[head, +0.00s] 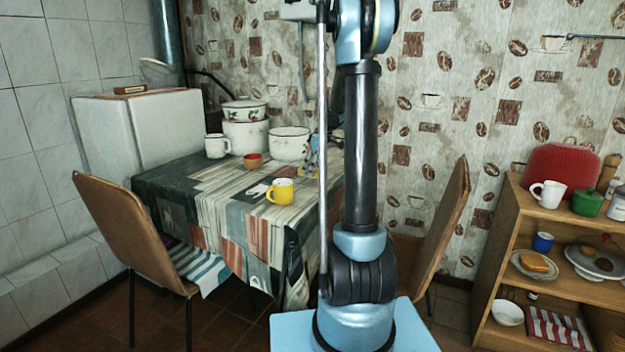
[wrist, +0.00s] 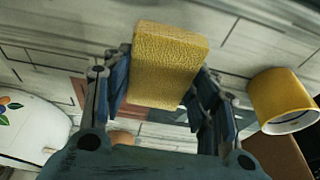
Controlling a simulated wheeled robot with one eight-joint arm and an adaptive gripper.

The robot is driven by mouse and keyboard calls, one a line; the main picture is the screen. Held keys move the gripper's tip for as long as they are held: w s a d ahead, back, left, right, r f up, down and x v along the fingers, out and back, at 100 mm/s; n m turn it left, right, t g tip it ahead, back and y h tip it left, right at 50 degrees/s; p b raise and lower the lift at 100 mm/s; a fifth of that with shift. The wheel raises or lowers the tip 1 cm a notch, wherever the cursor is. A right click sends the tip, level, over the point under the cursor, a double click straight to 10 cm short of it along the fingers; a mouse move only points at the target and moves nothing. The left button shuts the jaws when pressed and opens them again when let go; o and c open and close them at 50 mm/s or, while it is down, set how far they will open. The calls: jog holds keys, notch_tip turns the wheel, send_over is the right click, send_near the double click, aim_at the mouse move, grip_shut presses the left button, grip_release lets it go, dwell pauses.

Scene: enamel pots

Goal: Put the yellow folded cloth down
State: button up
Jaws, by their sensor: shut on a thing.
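The yellow folded cloth (wrist: 168,62) is a thick textured block in the wrist view. My gripper (wrist: 163,82) is shut on it, with one blue-grey finger on each side. The patterned cloth-covered table (head: 225,196) shows beyond it; I cannot tell whether the folded cloth touches the table. In the head view my arm hides most of the gripper and the held cloth.
A yellow mug (head: 281,191) stands near the table's front edge; it also shows in the wrist view (wrist: 280,98). A red-brown bowl (head: 253,161), white mug (head: 216,146) and white enamel pots (head: 290,143) stand farther back. Chairs flank the table.

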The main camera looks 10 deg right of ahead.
aim_at(312, 183)
jog(key=shift+f, duration=1.9)
jog(key=shift+s+f, duration=0.1)
jog(key=shift+f, duration=0.05)
jog(key=o, duration=1.2)
jog(key=shift+f, duration=0.15)
